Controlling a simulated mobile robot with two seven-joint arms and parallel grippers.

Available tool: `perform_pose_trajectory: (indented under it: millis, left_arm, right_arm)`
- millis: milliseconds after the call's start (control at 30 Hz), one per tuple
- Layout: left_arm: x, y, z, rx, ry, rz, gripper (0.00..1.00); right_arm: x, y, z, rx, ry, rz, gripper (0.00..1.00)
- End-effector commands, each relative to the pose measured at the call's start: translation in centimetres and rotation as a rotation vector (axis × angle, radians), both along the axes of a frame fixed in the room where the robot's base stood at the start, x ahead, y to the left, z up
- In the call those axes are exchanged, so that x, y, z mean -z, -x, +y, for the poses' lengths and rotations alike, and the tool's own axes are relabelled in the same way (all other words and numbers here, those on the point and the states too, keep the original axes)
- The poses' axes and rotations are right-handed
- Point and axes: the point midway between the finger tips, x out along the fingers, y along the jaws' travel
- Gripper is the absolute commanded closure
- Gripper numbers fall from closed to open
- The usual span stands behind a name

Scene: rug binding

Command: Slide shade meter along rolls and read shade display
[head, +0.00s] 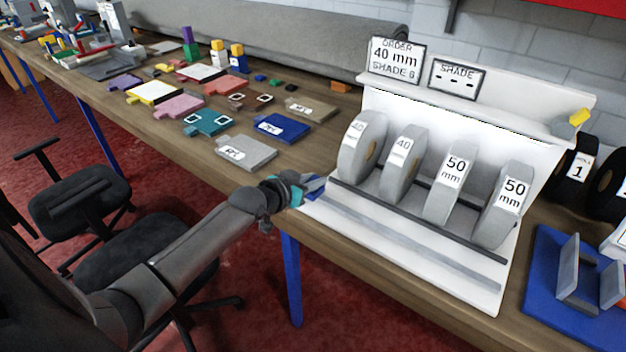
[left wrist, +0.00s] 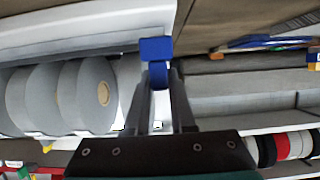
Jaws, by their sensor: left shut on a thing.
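My left gripper (head: 309,188) is shut on the blue shade meter (left wrist: 156,48) at the left end of the white rack's (head: 400,270) front rail. The meter's blue block also shows between the fingers in the left wrist view. Several grey rolls stand upright in the rack: two marked 40 (head: 360,143) (head: 402,163), then two marked 50 mm (head: 451,188) (head: 501,213). The meter is to the left of and in front of the first roll. The shade display (head: 458,76) on the rack's top shows only dashes. My right gripper is not in view.
An order card (head: 396,60) reads 40 mm and a shade number, perhaps 8. A yellow-and-grey block (head: 579,117) sits on the rack's top right. A blue fixture (head: 560,270) and black rolls (head: 575,170) stand at right. Sample tags (head: 246,152) cover the table at left.

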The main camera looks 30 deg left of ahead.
Motion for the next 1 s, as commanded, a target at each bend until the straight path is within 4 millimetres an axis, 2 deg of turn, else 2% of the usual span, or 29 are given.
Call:
perform_pose_trajectory:
  millis: [167, 500, 933, 967, 1000]
  left_arm:
    - [-0.2, 0.1, -0.7, -0.001, 0.002, 0.002, 1.00]
    - [-0.2, 0.4, -4.4, 0.000, 0.003, 0.002, 1.00]
    - [0.1, 0.4, -5.0, 0.000, 0.000, 0.001, 1.00]
    - [0.1, 0.4, -5.0, 0.000, 0.000, 0.001, 0.76]
    - [0.1, 0.4, -5.0, 0.000, 0.000, 0.001, 0.72]
  right_arm:
    - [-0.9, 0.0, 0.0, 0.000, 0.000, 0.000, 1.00]
    - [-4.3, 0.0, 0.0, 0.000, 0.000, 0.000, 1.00]
    - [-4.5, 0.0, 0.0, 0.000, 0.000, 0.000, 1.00]
    - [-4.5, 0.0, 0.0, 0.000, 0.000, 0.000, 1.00]
    - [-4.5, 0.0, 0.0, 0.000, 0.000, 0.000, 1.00]
